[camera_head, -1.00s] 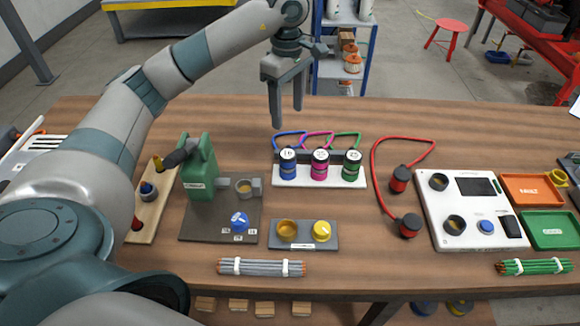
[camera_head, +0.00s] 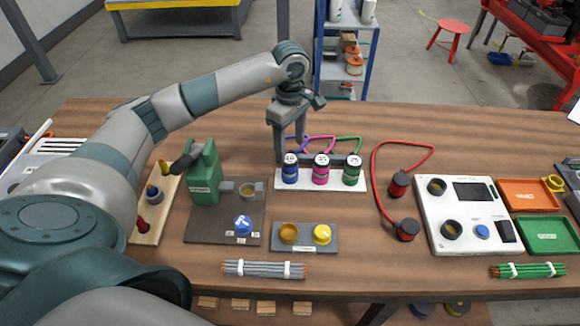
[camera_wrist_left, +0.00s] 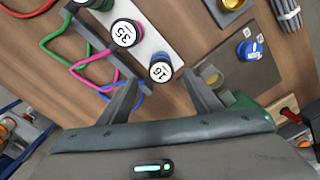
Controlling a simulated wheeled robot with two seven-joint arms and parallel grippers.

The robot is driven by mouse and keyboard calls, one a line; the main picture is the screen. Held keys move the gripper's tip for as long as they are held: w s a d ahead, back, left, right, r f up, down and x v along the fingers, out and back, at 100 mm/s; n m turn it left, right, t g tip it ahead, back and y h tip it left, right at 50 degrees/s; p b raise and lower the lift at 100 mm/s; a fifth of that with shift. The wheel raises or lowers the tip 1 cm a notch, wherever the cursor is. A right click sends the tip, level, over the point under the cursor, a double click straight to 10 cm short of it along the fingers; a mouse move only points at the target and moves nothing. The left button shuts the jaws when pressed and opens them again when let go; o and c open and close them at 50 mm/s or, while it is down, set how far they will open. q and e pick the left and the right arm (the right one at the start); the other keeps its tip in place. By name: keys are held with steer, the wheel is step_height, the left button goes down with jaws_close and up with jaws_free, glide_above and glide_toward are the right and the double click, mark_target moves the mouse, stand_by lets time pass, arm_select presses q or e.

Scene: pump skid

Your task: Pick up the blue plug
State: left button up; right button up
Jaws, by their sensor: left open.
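The blue plug (camera_head: 290,174) stands upright at the left end of a white rack (camera_head: 331,185), with a pink plug (camera_head: 321,174) and a green plug (camera_head: 351,175) in a row to its right. A blue cable loops behind it. My left gripper (camera_head: 290,150) is open and points down just behind and above the blue plug. In the left wrist view, the blue plug's white top, marked 16 (camera_wrist_left: 161,71), shows between the two fingertips. I cannot tell whether a finger touches it. My right gripper is not in view.
A green pump (camera_head: 203,172) on a dark base stands left of the rack. A red cable with two plugs (camera_head: 399,184) and a white test panel (camera_head: 465,217) are to the right.

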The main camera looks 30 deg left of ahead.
mark_target(290, 159)
arm_select(q)
steer(key=shift+f+p, duration=0.3)
steer(key=shift+f, duration=1.2)
steer(key=shift+s+d+f+p, duration=0.1)
steer(key=shift+s+f+p, duration=0.05)
steer(key=shift+f+p, duration=0.75)
step_height(290, 159, down, 2)
steer(key=shift+f+p, duration=0.1)
steer(key=shift+p, duration=0.45)
steer(key=shift+f, duration=0.6)
steer(key=c, duration=1.3)
